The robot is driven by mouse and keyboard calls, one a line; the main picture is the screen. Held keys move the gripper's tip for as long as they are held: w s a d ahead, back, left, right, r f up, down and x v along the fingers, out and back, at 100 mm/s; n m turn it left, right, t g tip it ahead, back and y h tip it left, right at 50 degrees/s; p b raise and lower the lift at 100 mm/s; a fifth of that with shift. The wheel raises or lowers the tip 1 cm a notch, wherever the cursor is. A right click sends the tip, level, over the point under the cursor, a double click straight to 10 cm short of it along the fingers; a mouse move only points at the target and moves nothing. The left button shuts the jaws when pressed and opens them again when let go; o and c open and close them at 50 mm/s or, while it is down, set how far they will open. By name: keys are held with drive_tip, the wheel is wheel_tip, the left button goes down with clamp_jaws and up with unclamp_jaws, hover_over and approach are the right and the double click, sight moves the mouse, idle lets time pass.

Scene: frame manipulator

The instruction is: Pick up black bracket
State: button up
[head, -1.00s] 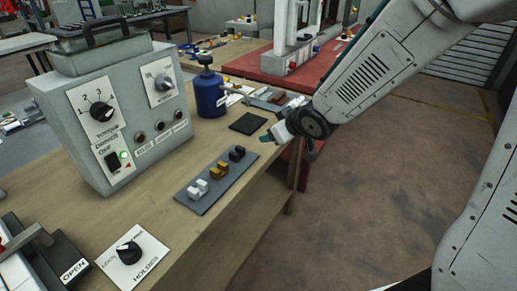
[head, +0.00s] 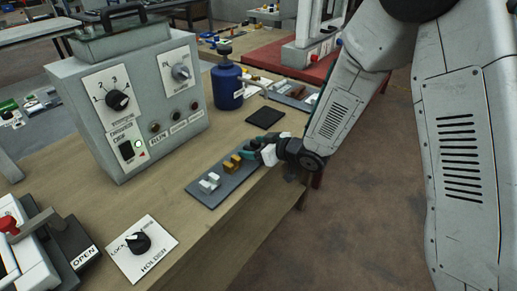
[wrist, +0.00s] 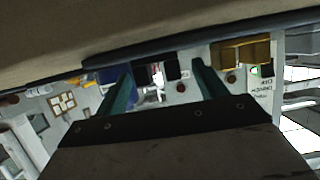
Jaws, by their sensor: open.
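The black bracket (head: 254,144) stands at the far end of a grey tray (head: 203,196), mostly hidden behind my gripper in the head view. My gripper (head: 250,151) is at that end of the tray, with its teal fingers low beside the bracket. In the wrist view the picture is tilted over, and my open fingers (wrist: 163,84) have the dark upright parts of the black bracket (wrist: 172,69) between them. I cannot tell whether either finger touches it.
A yellow bracket (head: 232,163) stands close beside the gripper; it also shows in the wrist view (wrist: 240,53). A white bracket (head: 209,182) is at the near end. A grey control box (head: 130,110), blue bottle (head: 228,88) and black pad (head: 265,117) stand behind. The holder knob plate (head: 141,247) is in front.

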drive_tip(key=shift+x, duration=0.75)
drive_tip(key=c, duration=1.1)
drive_tip(key=shift+r, duration=0.15)
